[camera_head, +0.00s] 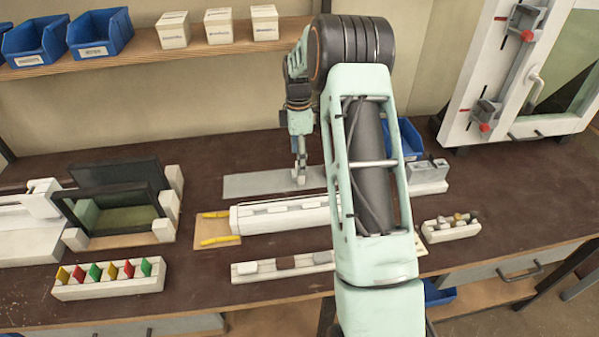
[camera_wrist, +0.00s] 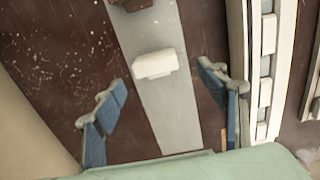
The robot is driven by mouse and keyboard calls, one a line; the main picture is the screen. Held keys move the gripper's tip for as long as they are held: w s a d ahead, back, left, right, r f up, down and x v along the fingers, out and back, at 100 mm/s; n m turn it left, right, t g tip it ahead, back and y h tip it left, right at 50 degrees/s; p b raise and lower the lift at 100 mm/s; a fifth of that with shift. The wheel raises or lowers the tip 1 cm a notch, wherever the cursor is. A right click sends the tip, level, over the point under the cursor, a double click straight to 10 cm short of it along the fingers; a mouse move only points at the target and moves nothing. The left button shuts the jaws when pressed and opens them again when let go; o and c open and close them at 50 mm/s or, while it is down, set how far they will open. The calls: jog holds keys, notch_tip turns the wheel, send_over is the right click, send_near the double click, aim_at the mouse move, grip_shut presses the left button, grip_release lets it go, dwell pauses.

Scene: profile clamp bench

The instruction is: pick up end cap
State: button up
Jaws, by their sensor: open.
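A small white block, which looks like the end cap (camera_wrist: 154,64), lies on a flat grey strip (camera_wrist: 170,105) in the wrist view. My gripper (camera_wrist: 161,80) is open, with one blue-padded finger on each side of the strip. The white block shows between and slightly beyond the fingertips, with gaps on both sides. In the head view my gripper (camera_head: 300,168) points down at the grey strip (camera_head: 250,185) on the bench. A small white piece shows at its tips there, partly hidden. I cannot tell the height left between the fingers and the block.
A long white profile fixture (camera_head: 280,216) lies in front of the strip. A white rack with several coloured tabs (camera_head: 108,290) stands at the front left. A brown block (camera_wrist: 130,4) sits at the strip's far end in the wrist view. A blue bin (camera_head: 408,140) stands behind my arm.

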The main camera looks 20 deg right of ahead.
jog(key=shift+w+d+f+p, duration=0.15)
jog(key=shift+f+p, duration=0.15)
jog(key=shift+f, duration=1.05)
jog(key=shift+w+d+f+p, duration=0.1)
jog(key=shift+f+p, duration=0.2)
jog(key=shift+f, duration=1)
jog(key=c, duration=1.1)
jog(key=shift+r, duration=0.15)
